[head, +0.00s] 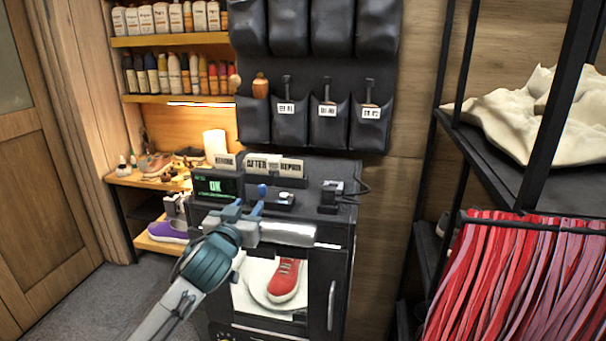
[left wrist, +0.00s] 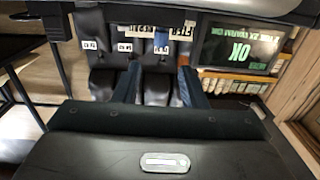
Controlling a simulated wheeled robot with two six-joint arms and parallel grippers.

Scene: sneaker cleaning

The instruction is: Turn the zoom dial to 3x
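A small blue knob (head: 262,190), which may be the zoom dial, stands on top of the dark cabinet (head: 340,250) behind my left gripper. Its markings are too small to read. My left gripper (head: 245,208) is open and empty in front of the cabinet top, its fingers pointing toward the knob. In the left wrist view the two fingers (left wrist: 160,85) are spread apart, and a blue piece (left wrist: 161,42) shows beyond and between their tips. The screen (head: 216,186) left of the knob reads OK in green. My right gripper is not in view.
A red sneaker (head: 284,281) sits on a white disc in the cabinet's front window. A small black device (head: 331,196) with a cable stands right of the knob. Signs (head: 275,166) stand behind. Red laces (head: 520,280) hang at right; bottle shelves (head: 180,97) are at left.

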